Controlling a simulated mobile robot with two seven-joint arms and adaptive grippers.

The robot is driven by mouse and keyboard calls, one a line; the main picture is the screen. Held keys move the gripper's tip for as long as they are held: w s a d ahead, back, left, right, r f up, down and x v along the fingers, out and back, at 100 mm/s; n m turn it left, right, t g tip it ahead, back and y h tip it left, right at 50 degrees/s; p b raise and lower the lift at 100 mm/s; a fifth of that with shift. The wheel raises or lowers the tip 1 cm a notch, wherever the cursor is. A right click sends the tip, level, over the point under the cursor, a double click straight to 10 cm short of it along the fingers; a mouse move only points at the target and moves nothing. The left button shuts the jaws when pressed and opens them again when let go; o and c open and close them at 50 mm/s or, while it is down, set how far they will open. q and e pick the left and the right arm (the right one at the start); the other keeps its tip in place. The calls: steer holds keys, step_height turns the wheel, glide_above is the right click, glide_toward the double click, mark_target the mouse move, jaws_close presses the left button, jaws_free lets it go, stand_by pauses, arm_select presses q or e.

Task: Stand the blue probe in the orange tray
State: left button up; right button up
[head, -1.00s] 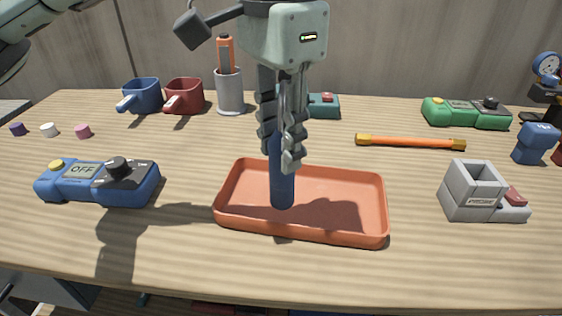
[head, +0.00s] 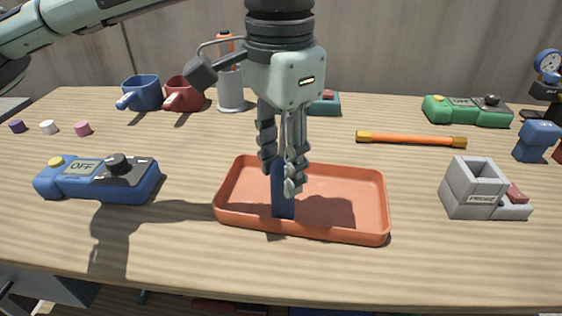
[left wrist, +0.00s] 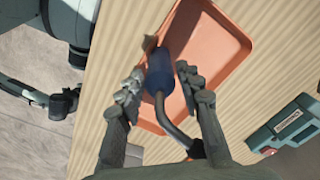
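The blue probe (head: 283,198) stands roughly upright over the orange tray (head: 350,225), its lower end at the tray floor left of the middle. My left gripper (head: 281,180) is around it from above, fingers low and close to the tray. In the left wrist view the blue probe (left wrist: 160,72) sits between the fingertips (left wrist: 161,78), which look closed on its sides; its dark bent cable runs back toward the palm. The upper part of the probe is hidden by the fingers. A dark part of what looks like my right gripper (left wrist: 62,104) shows small and unclear at the left.
A blue meter (head: 98,180) lies left of the tray, a grey probe holder (head: 470,190) right of it. An orange rod (head: 410,140), a green meter (head: 467,110), mugs (head: 142,93) and a grey cup (head: 231,92) stand farther back. Table in front of the tray is clear.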

arm_select(q)
steer(key=shift+o, duration=0.8)
arm_select(e)
steer(key=shift+s+f, duration=0.1)
steer(key=shift+f, duration=0.05)
steer(key=shift+d+f, duration=0.1)
arm_select(q)
steer(key=shift+r, duration=0.1)
step_height(320, 180, up, 11)
steer(key=shift+r+p, duration=0.15)
steer(key=shift+p, duration=0.3)
steer(key=shift+r, duration=0.45)
arm_select(e)
steer(key=shift+x, duration=1.1)
steer(key=shift+a, duration=0.25)
